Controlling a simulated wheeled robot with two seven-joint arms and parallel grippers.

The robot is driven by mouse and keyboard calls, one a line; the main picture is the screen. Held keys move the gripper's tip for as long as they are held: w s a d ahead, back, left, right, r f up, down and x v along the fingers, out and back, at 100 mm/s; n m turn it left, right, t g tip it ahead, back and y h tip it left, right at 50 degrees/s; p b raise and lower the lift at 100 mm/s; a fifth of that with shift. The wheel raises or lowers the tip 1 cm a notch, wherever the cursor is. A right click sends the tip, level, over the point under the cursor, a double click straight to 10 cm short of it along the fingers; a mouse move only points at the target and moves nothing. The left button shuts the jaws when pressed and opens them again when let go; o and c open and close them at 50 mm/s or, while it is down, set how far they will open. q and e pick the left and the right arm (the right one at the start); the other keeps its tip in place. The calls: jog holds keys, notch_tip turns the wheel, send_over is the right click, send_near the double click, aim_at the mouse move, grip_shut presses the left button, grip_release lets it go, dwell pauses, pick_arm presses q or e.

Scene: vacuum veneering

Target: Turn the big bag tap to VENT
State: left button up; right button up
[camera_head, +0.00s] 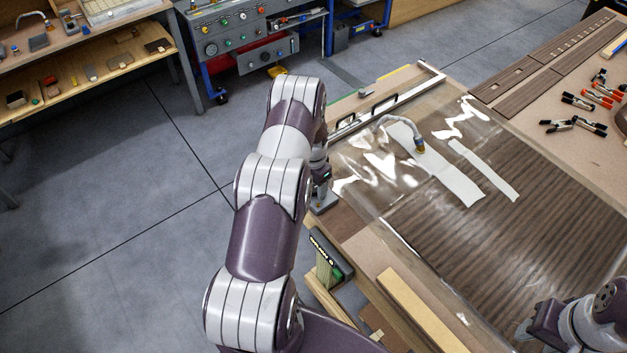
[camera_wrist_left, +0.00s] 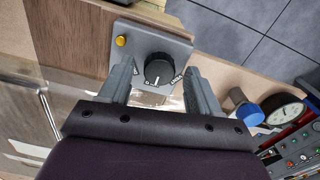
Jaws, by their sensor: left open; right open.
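The big bag tap (camera_wrist_left: 158,70) is a round black knob with a white pointer line, on a grey plate (camera_wrist_left: 150,40) with a yellow button. Small labels flank the knob, too small to read surely; the pointer points toward the bottom of the left wrist view. My left gripper (camera_wrist_left: 157,72) is open, with one finger on each side of the knob; I cannot tell whether they touch it. In the head view my left gripper (camera_head: 321,178) is at the bench's left edge, where my arm hides most of the tap. My right gripper (camera_head: 540,322) is at the lower right, its fingers unclear.
A clear bag (camera_head: 385,165) covers a brown veneered panel (camera_head: 480,230) on the bench, with a hose fitting (camera_head: 419,145) on top. Several clamps (camera_head: 590,95) lie at the right. Floor is clear at left.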

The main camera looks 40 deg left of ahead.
pick_arm(q)
jog(key=shift+a+f, duration=0.15)
jog(key=shift+a, duration=0.05)
jog(key=shift+s+d, duration=0.1)
jog(key=shift+d, duration=0.05)
jog(key=shift+d+r, duration=0.15)
jog(key=shift+r, duration=0.05)
jog(key=c, duration=0.9)
jog(key=shift+f, duration=0.1)
jog(key=shift+c, duration=0.7)
